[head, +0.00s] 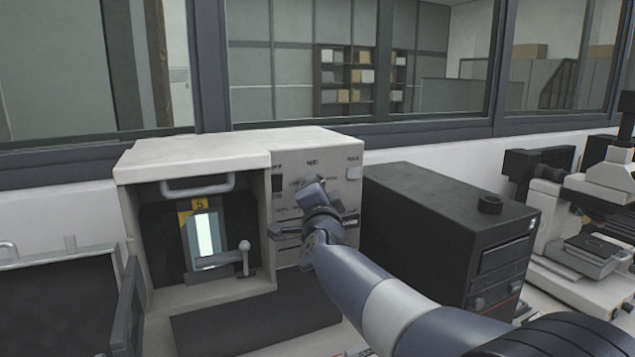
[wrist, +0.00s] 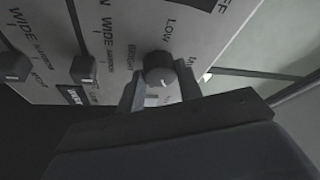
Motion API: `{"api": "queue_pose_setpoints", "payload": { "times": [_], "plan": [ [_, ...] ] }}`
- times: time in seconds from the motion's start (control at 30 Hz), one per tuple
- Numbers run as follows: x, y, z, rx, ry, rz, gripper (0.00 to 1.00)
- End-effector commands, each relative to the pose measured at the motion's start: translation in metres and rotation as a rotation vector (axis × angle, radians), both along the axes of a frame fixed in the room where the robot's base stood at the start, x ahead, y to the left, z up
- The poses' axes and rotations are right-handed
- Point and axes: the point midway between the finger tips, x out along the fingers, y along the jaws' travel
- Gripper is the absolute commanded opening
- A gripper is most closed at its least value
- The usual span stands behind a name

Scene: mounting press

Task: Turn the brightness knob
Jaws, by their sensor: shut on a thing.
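The brightness knob (wrist: 158,66) is a small dark round knob with a light pointer mark, on the pale control panel (wrist: 215,25) with printed labels such as LOW and BRIGHT. My gripper (wrist: 159,84) has one finger on each side of the knob and is shut on it. In the head view my gripper (head: 314,192) is at the front panel of the white-topped machine (head: 225,152), and my wrist hides the knob there.
In the wrist view, two dark slider knobs (wrist: 84,69) sit left of the brightness knob. A lever (head: 245,258) stands at the machine's open chamber. A black box unit (head: 445,225) stands close on the right, with a microscope (head: 590,225) beyond.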

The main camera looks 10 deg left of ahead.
Motion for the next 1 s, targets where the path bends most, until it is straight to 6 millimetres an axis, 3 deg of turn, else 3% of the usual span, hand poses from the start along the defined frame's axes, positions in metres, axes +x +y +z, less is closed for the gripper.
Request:
{"api": "queue_pose_setpoints", "payload": {
  "times": [0.5,1.0],
  "plan": [
    [-0.0004,0.0007,0.0048,0.258,0.194,-0.001,0.11],
    [-0.0003,0.0005,0.0027,0.300,0.225,-0.001,0.11]
  ]
}}
